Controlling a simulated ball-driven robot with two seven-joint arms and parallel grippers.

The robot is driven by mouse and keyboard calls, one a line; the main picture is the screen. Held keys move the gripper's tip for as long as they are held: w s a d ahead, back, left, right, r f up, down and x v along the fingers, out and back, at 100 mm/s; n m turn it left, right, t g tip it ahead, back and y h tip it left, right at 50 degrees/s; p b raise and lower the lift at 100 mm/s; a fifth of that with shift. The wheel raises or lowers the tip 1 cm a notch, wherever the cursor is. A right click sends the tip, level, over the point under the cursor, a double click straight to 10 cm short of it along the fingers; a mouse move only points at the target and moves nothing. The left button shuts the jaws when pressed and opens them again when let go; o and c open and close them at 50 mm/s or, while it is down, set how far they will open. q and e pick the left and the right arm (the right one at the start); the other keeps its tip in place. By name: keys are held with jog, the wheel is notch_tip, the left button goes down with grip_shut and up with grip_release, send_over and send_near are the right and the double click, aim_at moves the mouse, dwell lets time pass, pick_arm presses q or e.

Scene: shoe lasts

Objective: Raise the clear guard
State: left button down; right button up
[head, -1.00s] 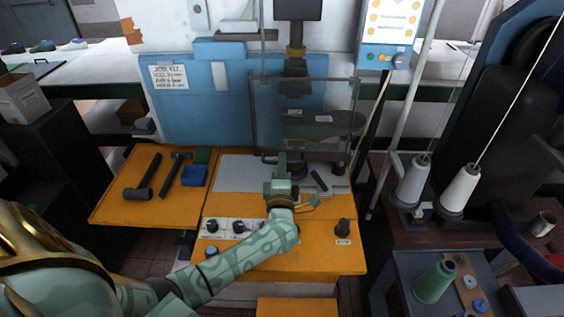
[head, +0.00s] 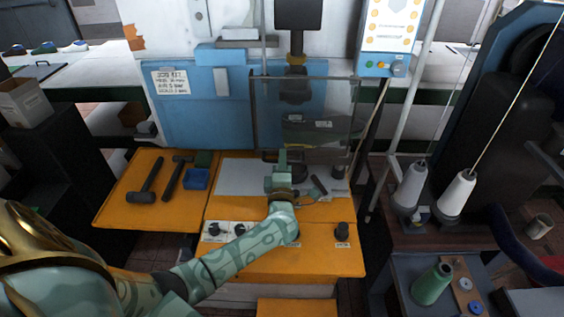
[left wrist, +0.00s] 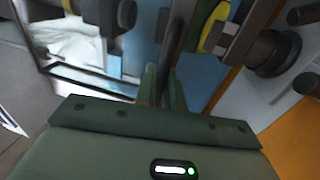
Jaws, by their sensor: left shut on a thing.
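The clear guard (head: 334,104) is a see-through panel in a dark frame, standing upright in front of the machine's press head in the head view. My left gripper (head: 282,154) is at the guard's lower edge, above the orange table. In the left wrist view, the gripper's fingers (left wrist: 162,88) are closed around a dark bar (left wrist: 174,40), which looks like part of the guard's frame. The exact contact is partly hidden by the hand. My right gripper is not in view.
A mallet (head: 146,180), a hammer (head: 174,177) and a blue block (head: 197,179) lie on the orange table's left wing. Black knobs (head: 342,231) line the front panel. A pole (head: 408,100) and thread cones (head: 457,192) stand to the right.

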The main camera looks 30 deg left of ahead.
aim_at(283, 97)
pick_arm(q)
notch_tip(283, 97, up, 17)
jog(key=p, duration=1.4)
jog(key=shift+f, duration=0.1)
jog(key=c, duration=1.6)
grip_release()
jog(key=b+v, duration=0.2)
jog(key=v, duration=1.4)
jog(key=shift+s+d, duration=0.1)
